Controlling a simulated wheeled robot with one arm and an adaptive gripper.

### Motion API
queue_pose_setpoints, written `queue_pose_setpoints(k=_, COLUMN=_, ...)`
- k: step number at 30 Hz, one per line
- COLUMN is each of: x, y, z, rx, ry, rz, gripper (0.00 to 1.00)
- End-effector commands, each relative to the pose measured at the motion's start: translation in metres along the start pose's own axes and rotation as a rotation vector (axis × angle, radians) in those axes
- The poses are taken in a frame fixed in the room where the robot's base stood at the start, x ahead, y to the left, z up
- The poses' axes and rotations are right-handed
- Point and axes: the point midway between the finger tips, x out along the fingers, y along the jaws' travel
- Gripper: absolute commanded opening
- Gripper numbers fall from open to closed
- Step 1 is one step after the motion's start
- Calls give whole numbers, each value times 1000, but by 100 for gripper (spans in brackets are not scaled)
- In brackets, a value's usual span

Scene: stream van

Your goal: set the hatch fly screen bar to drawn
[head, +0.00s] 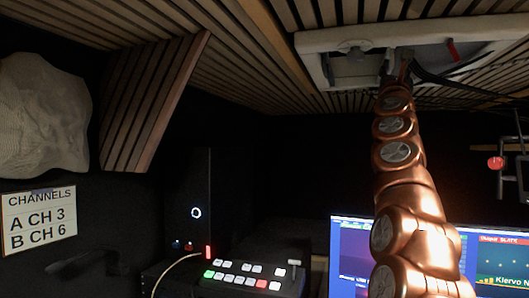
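The roof hatch (318,42) has a pale frame set in the slatted ceiling at the upper right. A light bar or panel with a small raised catch (352,50) shows inside it; I cannot tell for sure whether this is the fly screen bar. A red handle (452,50) sits at the right of the opening. My copper arm reaches up to the hatch, and my gripper (398,66) is at its near edge, in front of the opening. The fingers are small and dark, so I cannot tell whether they are open or touch anything.
A slatted panel (150,100) hangs from the ceiling at the left. Below are a button console (245,278), a dark tower (190,190) and screens (500,262). A rack with a red knob (495,163) is at the right. The middle is dark and looks clear.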

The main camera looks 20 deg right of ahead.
Motion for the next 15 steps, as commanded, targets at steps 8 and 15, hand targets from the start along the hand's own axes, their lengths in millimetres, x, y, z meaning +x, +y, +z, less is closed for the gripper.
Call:
queue_pose_setpoints(k=8, x=-16, y=-10, z=-1, rx=3, ry=0, rz=0, gripper=37)
queue_pose_setpoints(k=15, x=-40, y=-11, z=-1, rx=5, ry=-1, rz=-2, gripper=37)
